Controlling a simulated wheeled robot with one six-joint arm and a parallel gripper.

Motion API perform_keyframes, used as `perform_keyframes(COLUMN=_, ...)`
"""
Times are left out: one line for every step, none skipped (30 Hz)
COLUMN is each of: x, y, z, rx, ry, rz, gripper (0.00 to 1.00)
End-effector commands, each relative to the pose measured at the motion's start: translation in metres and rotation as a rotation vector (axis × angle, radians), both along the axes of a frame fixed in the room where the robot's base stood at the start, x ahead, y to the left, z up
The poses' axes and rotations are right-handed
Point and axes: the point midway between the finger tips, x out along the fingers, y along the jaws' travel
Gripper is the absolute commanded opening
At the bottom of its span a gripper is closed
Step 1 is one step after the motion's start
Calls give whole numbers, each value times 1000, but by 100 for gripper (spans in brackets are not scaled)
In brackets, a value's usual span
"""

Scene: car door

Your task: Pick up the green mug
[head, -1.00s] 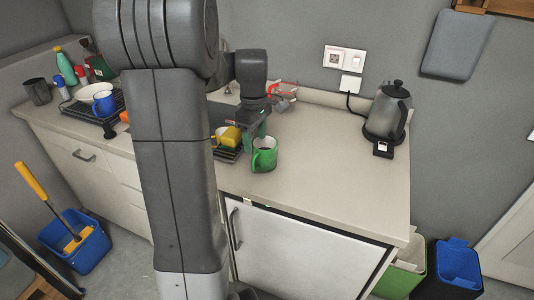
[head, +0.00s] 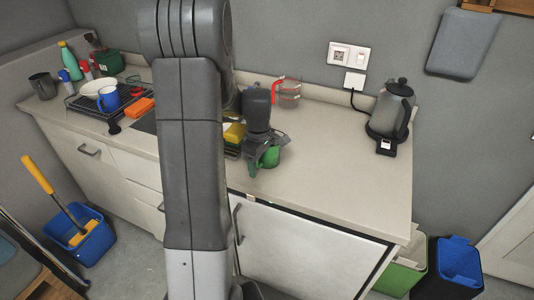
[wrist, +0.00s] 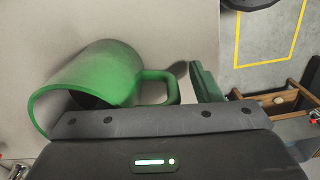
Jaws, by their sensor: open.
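The green mug (head: 270,157) stands on the counter, mostly hidden by my gripper (head: 262,161) in the head view. In the wrist view the green mug (wrist: 105,75) fills the left half, its opening toward the lower left and its handle pointing right. My gripper is open. One dark green finger shows just right of the handle, with a small gap between them. The other finger is not visible there, hidden by the mug or the gripper body. I cannot tell whether either finger touches the mug.
A yellow mug (head: 235,132) is close behind my arm on the left. A glass jug with a red handle (head: 287,92) stands behind, and a kettle (head: 390,110) at right. The counter between mug and kettle is clear.

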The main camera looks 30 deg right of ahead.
Motion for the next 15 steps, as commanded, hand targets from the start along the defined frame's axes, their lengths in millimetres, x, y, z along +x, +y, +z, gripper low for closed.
perform_keyframes(x=0, y=0, z=0, rx=0, ry=0, rz=0, gripper=58)
perform_keyframes(x=0, y=0, z=0, rx=0, ry=0, rz=0, gripper=56)
perform_keyframes(x=0, y=0, z=0, rx=0, ry=0, rz=0, gripper=48)
perform_keyframes(x=0, y=0, z=0, rx=0, ry=0, rz=0, gripper=42)
perform_keyframes(x=0, y=0, z=0, rx=0, ry=0, rz=0, gripper=37)
perform_keyframes(x=0, y=0, z=0, rx=0, ry=0, rz=0, gripper=29)
perform_keyframes(x=0, y=0, z=0, rx=0, ry=0, rz=0, gripper=23)
perform_keyframes(x=0, y=0, z=0, rx=0, ry=0, rz=0, gripper=17)
perform_keyframes(x=0, y=0, z=0, rx=0, ry=0, rz=0, gripper=9)
perform_keyframes(x=0, y=0, z=0, rx=0, ry=0, rz=0, gripper=3)
perform_keyframes(x=0, y=0, z=0, rx=0, ry=0, rz=0, gripper=0)
perform_keyframes(x=0, y=0, z=1, rx=-1, ry=-1, rz=0, gripper=0)
perform_keyframes(x=0, y=0, z=1, rx=-1, ry=-1, rz=0, gripper=0)
perform_keyframes(x=0, y=0, z=1, rx=-1, ry=-1, rz=0, gripper=0)
perform_keyframes(x=0, y=0, z=1, rx=-1, ry=-1, rz=0, gripper=0)
